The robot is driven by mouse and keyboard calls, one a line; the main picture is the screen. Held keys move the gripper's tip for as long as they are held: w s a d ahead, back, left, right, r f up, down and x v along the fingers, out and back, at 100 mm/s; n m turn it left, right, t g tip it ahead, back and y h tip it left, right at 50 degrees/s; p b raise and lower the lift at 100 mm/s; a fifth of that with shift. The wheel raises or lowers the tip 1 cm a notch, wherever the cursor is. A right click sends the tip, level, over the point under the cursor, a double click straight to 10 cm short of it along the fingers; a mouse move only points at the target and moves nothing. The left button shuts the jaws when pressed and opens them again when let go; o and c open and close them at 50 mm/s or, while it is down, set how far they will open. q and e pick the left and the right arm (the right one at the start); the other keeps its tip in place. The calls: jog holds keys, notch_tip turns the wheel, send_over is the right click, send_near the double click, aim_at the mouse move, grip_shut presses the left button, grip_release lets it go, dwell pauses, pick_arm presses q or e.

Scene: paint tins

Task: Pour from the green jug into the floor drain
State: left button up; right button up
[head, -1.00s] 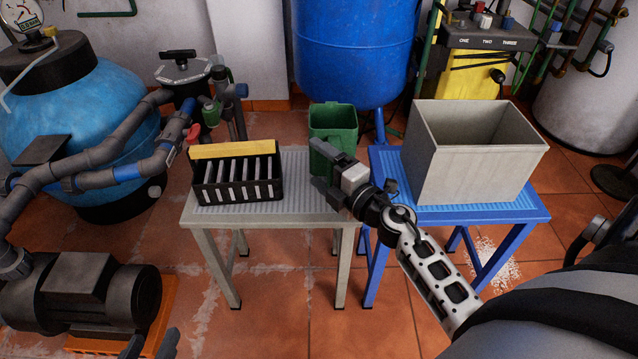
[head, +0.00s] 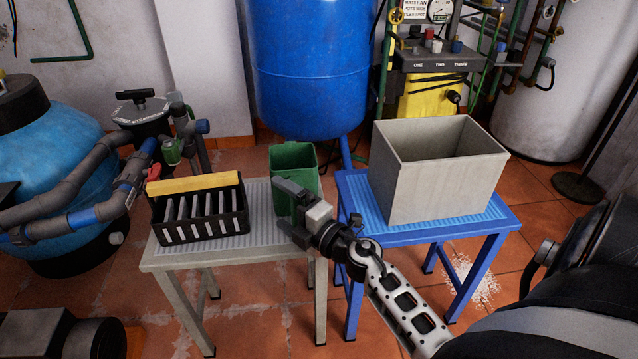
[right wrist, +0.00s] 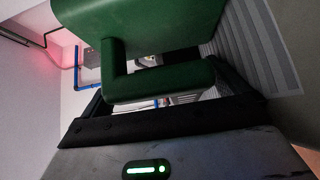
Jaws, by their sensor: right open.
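The green jug (head: 304,178) stands upright at the right end of the grey table. Its top is open. My right gripper (head: 281,205) is at the near side of the jug, open, and hides part of its lower front. In the right wrist view the jug's body (right wrist: 150,18) fills the top, and its green handle (right wrist: 165,80) lies across the space between the open fingers. I cannot tell whether a finger touches it. My left gripper is out of view. I cannot make out a floor drain for certain; a white speckled patch (head: 483,285) shows on the tiles at the right.
A black crate (head: 205,226) with a yellow bar stands left of the jug on the grey table (head: 262,240). A large open beige bin (head: 440,190) stands on the blue table (head: 358,212) to the right. Pipes and a blue tank (head: 310,65) are behind.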

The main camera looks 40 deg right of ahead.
pick_arm(q)
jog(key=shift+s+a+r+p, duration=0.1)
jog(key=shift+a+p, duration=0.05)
jog(key=shift+p, duration=0.3)
pick_arm(e)
jog(key=s+d, duration=0.3)
jog(key=s, duration=1.2)
jog(key=shift+s+f, duration=0.15)
jog(key=shift+s, duration=0.15)
